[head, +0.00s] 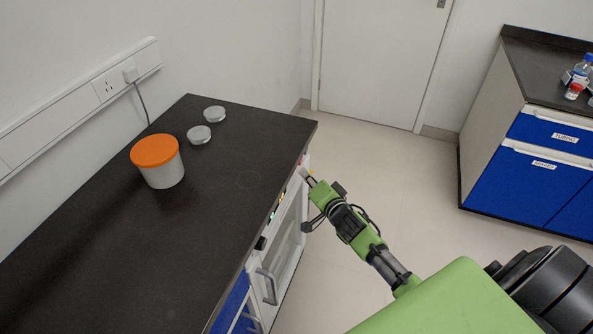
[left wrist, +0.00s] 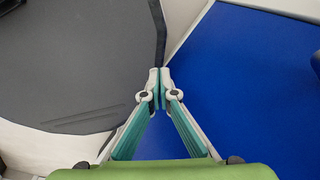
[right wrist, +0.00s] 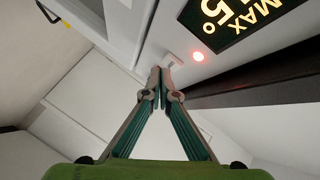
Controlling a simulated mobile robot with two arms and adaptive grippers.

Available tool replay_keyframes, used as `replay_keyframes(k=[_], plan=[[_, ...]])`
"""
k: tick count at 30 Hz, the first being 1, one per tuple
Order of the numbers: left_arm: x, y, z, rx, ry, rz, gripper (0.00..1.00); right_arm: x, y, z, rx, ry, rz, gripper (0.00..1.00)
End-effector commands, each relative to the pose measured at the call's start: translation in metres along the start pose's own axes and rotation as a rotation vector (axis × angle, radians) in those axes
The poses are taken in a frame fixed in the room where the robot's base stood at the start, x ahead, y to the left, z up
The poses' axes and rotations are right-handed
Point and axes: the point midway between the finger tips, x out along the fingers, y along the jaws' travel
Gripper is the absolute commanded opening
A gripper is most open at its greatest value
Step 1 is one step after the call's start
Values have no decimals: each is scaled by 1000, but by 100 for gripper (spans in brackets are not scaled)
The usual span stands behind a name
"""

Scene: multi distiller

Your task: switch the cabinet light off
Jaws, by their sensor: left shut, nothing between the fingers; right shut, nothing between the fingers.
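The cabinet (head: 286,240) is a white unit with a glass door, built in under the dark bench. Its top panel carries small coloured lights. My right gripper (head: 306,175) is shut and empty at the far end of that panel. In the right wrist view, my right fingertips (right wrist: 161,76) are close to a small pale switch-like part (right wrist: 173,60); I cannot tell whether they touch it. A glowing red light (right wrist: 198,56) is just right of that part. My left gripper (left wrist: 160,77) is shut and empty in the left wrist view, by a blue panel (left wrist: 245,85).
On the bench (head: 120,240) stand a white tub with an orange lid (head: 164,172) and two small round dishes (head: 199,135). A black display reading "MAX" (right wrist: 235,18) is above the red light. The floor (head: 385,170) right of the bench is clear.

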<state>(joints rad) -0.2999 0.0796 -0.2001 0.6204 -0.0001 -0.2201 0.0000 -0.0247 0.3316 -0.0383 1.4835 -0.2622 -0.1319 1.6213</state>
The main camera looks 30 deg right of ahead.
Motion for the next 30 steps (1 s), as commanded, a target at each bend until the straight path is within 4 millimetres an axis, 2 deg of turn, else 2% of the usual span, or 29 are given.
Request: replay_keyframes(k=[9, 24, 30], plan=[[-2, 0, 0, 0, 0, 0, 0, -2, 1, -2, 0, -1, 1, 0], [-25, 0, -2, 0, 0, 0, 0, -36, 25, -27, -1, -1, 1, 0], [-27, 0, -2, 0, 0, 0, 0, -42, 30, -31, -1, 0, 0, 0]])
